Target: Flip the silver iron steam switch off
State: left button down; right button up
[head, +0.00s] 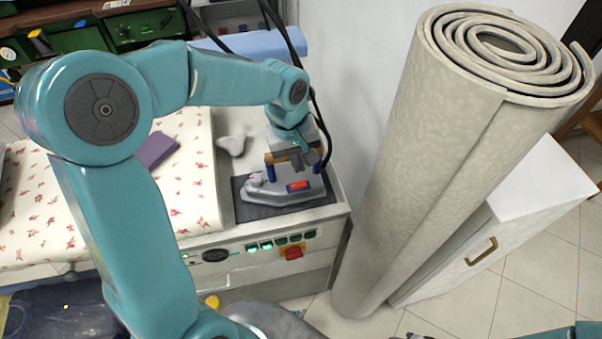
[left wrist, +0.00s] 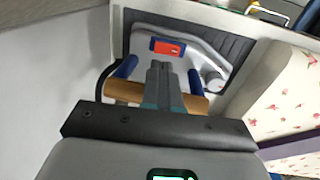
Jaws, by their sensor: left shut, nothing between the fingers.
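The silver iron (head: 262,192) sits on a dark mat (head: 245,211) at the right end of the ironing station. It has a brown handle on blue posts and a red steam switch (head: 298,186) with a blue border. In the left wrist view the iron (left wrist: 205,55) and its switch (left wrist: 167,47) show beyond my fingers. My left gripper (head: 297,165) is shut and empty, over the iron by the handle. In the wrist view its fingertips (left wrist: 160,66) point at the switch from just below it; I cannot tell whether they touch. My right gripper is out of view.
A large rolled carpet (head: 440,150) stands right of the station, beside a white cabinet (head: 500,235). A floral cloth (head: 195,170) covers the board at left, with a purple item (head: 158,150) on it. A control panel with a red knob (head: 292,252) is on the station front.

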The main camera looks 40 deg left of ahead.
aim_at(301, 184)
pick_arm(q)
jog(key=shift+w+d+f, duration=0.1)
jog(key=shift+f, duration=1.3)
jog(key=shift+w+d+f, duration=0.1)
jog(key=shift+f, duration=1.25)
jog(key=shift+w+d+f+b, duration=0.1)
jog(key=shift+f+b, duration=0.25)
jog(key=shift+b, duration=0.05)
jog(key=shift+r, duration=0.15)
jog(key=shift+s, duration=0.2)
